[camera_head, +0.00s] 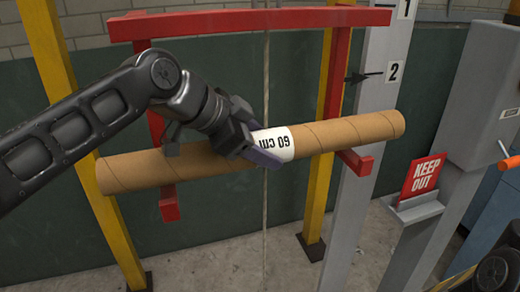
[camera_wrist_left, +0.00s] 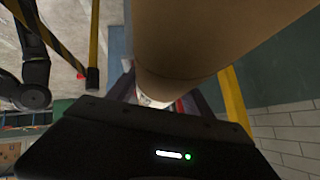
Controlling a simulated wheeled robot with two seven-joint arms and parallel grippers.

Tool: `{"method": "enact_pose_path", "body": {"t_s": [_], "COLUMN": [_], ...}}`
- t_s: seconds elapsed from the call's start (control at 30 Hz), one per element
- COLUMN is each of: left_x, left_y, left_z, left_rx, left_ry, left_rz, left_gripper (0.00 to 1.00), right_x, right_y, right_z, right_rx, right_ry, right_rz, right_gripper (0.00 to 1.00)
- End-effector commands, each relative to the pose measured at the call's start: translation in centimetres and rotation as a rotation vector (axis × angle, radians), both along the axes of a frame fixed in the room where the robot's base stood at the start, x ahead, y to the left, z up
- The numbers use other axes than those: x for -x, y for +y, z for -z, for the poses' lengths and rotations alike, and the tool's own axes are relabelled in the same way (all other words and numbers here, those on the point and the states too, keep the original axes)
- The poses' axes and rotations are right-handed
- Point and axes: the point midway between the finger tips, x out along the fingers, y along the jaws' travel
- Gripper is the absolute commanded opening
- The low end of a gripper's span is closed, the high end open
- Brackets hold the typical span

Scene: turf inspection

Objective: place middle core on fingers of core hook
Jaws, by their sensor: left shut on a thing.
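The core hook is a red frame (camera_head: 250,20) with two uprights and two short fingers at the bottom. The left finger (camera_head: 169,206) shows below the tube, and the right finger (camera_head: 355,161) shows just under it. I cannot tell whether the tube touches them. My right gripper is not in view.
A rope (camera_head: 265,215) hangs behind the tube. Yellow posts (camera_head: 317,180) and a grey post (camera_head: 372,110) marked 1 and 2 stand behind. A red "KEEP OUT" sign (camera_head: 422,175) sits on a grey holder at right. Concrete floor lies below.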

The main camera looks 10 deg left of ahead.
Motion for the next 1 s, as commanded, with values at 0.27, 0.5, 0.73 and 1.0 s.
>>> {"method": "enact_pose_path", "body": {"t_s": [0.27, 0.5, 0.73, 1.0], "left_x": [-1.3, -1.6, -1.6, -1.6], "left_y": [0.7, 0.9, 0.9, 1.0], "left_z": [1.0, 1.8, 2.0, 2.4], "left_rx": [0.098, 0.164, 0.164, 0.16], "left_ry": [0.155, 0.254, 0.251, 0.253], "left_rz": [-0.004, 0.002, 0.001, 0.0], "left_gripper": [0.0, 0.0, 0.0, 0.67], "right_x": [0.0, 0.0, 0.0, 0.0], "right_y": [0.0, 0.0, 0.0, 0.0], "right_z": [-2.1, -2.9, -2.8, -2.6], "right_rx": [0.0, -0.001, -0.001, -0.001], "right_ry": [0.0, 0.001, 0.001, 0.0], "right_rz": [0.001, 0.002, 0.002, 0.001], "right_gripper": [0.36, 0.36, 0.36, 0.36]}}
